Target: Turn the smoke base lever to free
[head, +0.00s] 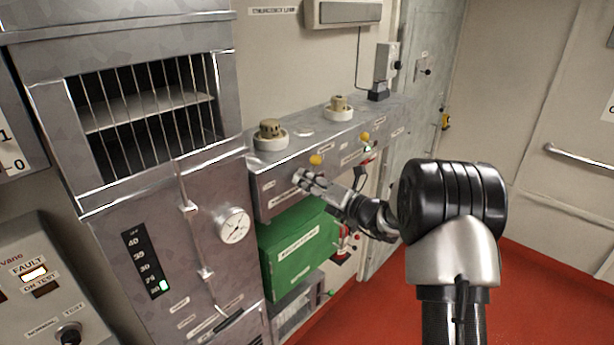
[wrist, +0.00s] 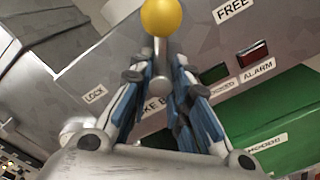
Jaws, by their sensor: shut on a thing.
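The smoke base lever is a short metal shaft (wrist: 161,55) with a yellow ball knob (wrist: 163,17), on the front of a grey metal shelf unit. Its knob also shows in the head view (head: 316,160), just above my gripper (head: 300,178). In the wrist view my gripper (wrist: 160,85) has its blue-and-white fingers on both sides of the shaft, below the knob, and is shut on it. The LOCK label (wrist: 95,94) is to the left and the FREE label (wrist: 233,10) to the upper right; the knob lies between them. The fingers partly hide the lower label.
A second yellow knob (head: 365,137) is further right on the same unit. A green box (head: 297,250) sits below my gripper. Two round detectors, one (head: 270,136) on the left, stand on top. The red floor (head: 540,300) at right is clear.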

